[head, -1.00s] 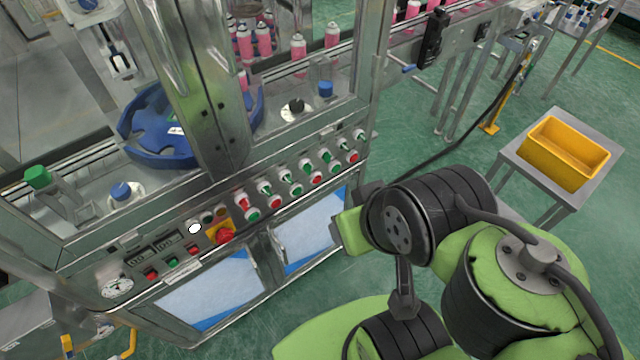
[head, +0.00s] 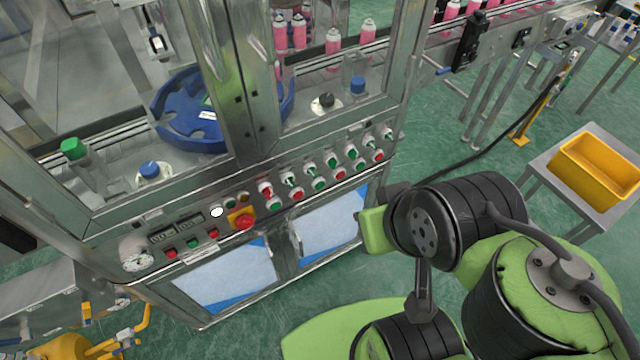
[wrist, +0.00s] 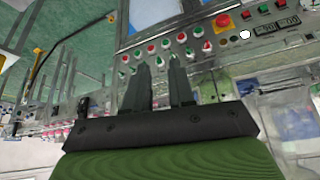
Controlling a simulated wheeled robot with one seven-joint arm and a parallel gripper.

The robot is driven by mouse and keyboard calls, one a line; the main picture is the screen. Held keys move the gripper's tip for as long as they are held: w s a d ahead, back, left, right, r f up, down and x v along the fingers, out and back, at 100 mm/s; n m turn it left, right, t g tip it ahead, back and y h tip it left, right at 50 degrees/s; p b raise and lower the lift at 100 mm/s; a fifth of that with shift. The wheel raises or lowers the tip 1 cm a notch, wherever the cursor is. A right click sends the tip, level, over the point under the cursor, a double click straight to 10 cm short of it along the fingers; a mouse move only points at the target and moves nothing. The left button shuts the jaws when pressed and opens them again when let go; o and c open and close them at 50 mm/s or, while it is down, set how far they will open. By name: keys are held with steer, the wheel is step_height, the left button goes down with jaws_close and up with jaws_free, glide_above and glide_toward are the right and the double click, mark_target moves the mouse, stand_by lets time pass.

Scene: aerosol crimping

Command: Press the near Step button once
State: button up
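The control panel runs along the front of the crimping machine. It carries a lit white button (head: 217,211), a red mushroom button (head: 243,221) on a yellow plate, and rows of small red and green buttons (head: 319,184). The labels are too small to read, so I cannot tell which is the near Step button. In the wrist view the white button (wrist: 245,35) and red mushroom button (wrist: 223,20) are at upper right. My gripper (wrist: 159,66) shows two dark fingers apart, with nothing between them, in front of the panel and not visibly touching it. The head view hides its fingertips.
Above the panel are a blue star wheel (head: 190,128), metal frame posts and pink cans (head: 334,45). A yellow bin (head: 596,165) stands on a small table at right.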

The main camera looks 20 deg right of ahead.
jaws_close()
stand_by(0.3)
stand_by(1.1)
